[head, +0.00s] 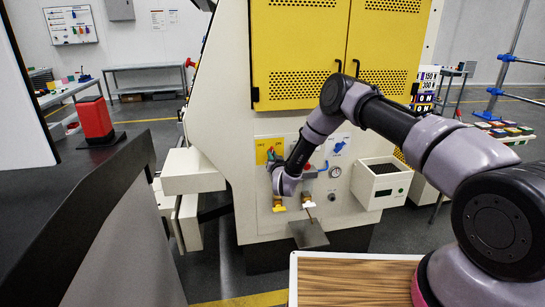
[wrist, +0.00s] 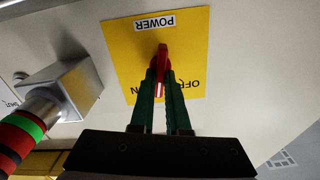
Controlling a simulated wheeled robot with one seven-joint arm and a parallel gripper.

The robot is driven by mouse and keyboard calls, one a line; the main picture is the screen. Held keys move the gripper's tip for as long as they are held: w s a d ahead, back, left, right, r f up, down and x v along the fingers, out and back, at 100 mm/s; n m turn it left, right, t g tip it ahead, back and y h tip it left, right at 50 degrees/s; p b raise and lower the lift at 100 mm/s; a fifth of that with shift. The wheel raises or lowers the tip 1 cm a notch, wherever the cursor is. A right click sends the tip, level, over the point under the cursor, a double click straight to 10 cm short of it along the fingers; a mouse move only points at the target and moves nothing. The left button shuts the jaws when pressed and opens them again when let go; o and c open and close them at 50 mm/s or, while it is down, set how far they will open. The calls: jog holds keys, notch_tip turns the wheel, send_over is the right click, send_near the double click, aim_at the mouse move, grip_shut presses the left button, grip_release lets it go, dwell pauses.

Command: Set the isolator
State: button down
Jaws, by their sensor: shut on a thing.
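The isolator is a red handle (wrist: 163,58) on a yellow plate (wrist: 125,55) marked POWER, ON and OFF, seen upside down in the wrist view. The plate also shows in the head view (head: 263,147) on the machine's front. My gripper (wrist: 162,80) is shut on the red handle, one green finger on each side. The handle lies roughly in line with the fingers, and a white mark shows on it between them. The fingers partly cover the ON and OFF lettering, so the exact setting is hard to tell. In the head view my gripper (head: 272,156) is small and partly hidden.
A grey metal box (wrist: 72,88) with a red, green and black banded cylinder (wrist: 25,135) sits close to the plate. Yellow-handled taps (head: 279,208), a blue-handled valve (head: 339,147), a gauge (head: 335,172) and a white bin (head: 382,190) are on the same machine front.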

jog(key=n, duration=0.6)
jog(key=shift+s+a+n, duration=0.1)
jog(key=shift+a+n, duration=0.1)
jog(key=shift+n, duration=0.1)
jog(key=n, duration=0.4)
jog(key=shift+a+n, duration=0.1)
jog(key=shift+n, duration=0.3)
jog(key=c, duration=0.9)
grip_release()
jog(key=v, duration=1)
jog(key=shift+s, duration=0.4)
